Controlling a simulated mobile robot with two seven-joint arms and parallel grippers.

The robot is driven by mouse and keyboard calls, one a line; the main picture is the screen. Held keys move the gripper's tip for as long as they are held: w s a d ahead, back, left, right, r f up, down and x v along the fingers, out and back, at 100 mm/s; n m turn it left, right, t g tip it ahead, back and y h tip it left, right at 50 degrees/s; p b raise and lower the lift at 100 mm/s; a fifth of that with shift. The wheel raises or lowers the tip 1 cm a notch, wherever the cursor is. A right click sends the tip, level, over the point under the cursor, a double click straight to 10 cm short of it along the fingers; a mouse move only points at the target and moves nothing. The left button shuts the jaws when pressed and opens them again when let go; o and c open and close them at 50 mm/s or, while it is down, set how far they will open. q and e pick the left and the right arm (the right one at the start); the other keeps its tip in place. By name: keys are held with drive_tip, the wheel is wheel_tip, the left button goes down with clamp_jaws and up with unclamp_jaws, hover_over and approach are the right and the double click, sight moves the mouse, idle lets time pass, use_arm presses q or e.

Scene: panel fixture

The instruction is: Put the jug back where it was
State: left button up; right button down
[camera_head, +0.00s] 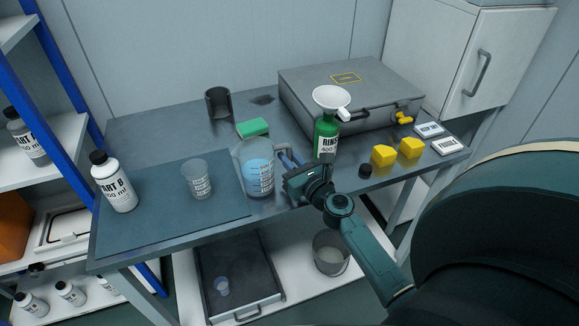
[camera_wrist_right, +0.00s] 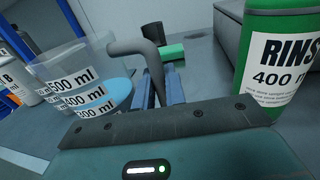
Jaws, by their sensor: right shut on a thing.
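The clear jug (camera_head: 258,170) with blue liquid is upright at the right edge of the dark mat, near the table's front. Its printed scale and grey handle (camera_wrist_right: 143,48) show in the right wrist view. My right gripper (camera_head: 287,163) comes in from the right and is shut on the jug's handle; its blue fingers (camera_wrist_right: 162,88) also show in the wrist view. I cannot tell whether the jug's base touches the table. My left gripper is not in view.
A clear beaker (camera_head: 198,179) and a PART B bottle (camera_head: 113,183) stand left on the mat (camera_head: 150,220). A green sponge (camera_head: 253,128) and black holder (camera_head: 217,103) are behind. Yellow blocks (camera_head: 384,155) lie right.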

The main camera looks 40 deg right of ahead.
drive_tip(key=shift+f, duration=0.35)
drive_tip(key=c, duration=1.5)
unclamp_jaws()
drive_tip(key=shift+o, duration=0.2)
